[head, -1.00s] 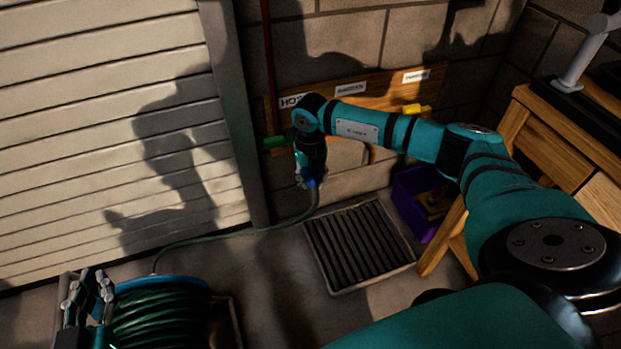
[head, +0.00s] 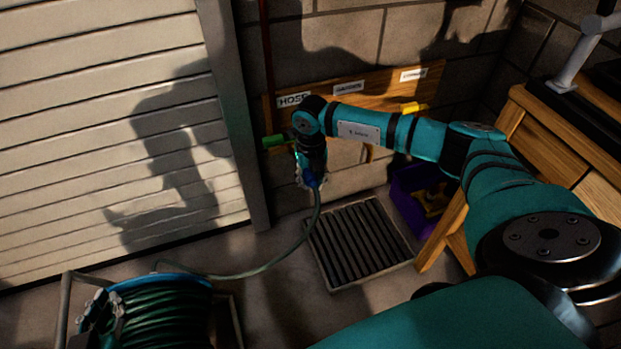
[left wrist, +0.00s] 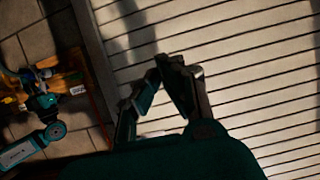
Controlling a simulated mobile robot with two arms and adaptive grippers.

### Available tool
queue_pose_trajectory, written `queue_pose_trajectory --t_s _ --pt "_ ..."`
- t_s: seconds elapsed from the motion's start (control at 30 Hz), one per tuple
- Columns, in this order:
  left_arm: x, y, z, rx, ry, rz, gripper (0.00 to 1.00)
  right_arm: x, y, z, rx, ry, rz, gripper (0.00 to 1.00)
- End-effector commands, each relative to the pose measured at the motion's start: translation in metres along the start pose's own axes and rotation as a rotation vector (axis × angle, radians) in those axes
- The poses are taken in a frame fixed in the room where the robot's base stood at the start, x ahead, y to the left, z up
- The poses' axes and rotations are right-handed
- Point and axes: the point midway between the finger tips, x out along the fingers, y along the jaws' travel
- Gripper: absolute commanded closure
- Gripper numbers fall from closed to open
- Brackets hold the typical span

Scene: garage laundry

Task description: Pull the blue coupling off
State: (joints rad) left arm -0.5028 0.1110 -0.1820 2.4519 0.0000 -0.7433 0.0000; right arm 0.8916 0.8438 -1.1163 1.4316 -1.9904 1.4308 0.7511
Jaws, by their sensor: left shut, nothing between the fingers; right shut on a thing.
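The blue coupling (head: 312,180) is at the upper end of the green hose (head: 317,214), in front of the block wall. My right gripper (head: 305,177) points down and is shut on it. The green tap handle (head: 273,141) sticks out left of my right wrist. My wrist hides what lies behind it, so I cannot tell whether the coupling touches a spout. My left gripper (head: 107,315) is low at the left by the hose reel (head: 165,310). In the left wrist view, the left fingers (left wrist: 163,75) are shut and empty.
A wooden board with labels (head: 348,88) is on the wall, with a yellow thing (head: 414,108) on it. A floor grate (head: 360,244) lies below. A purple bin (head: 412,205) stands by the wooden bench (head: 545,135). A slatted shutter (head: 110,130) fills the left.

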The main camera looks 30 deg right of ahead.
Motion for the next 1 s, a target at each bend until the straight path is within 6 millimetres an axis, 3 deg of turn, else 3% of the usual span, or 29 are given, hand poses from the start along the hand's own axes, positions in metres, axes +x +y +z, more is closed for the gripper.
queue_pose_trajectory --t_s 1.0 --pt "-0.016 -0.009 0.046 0.002 -0.261 -0.02 1.0 0.001 0.0 -0.014 -0.001 0.002 -0.001 1.0"
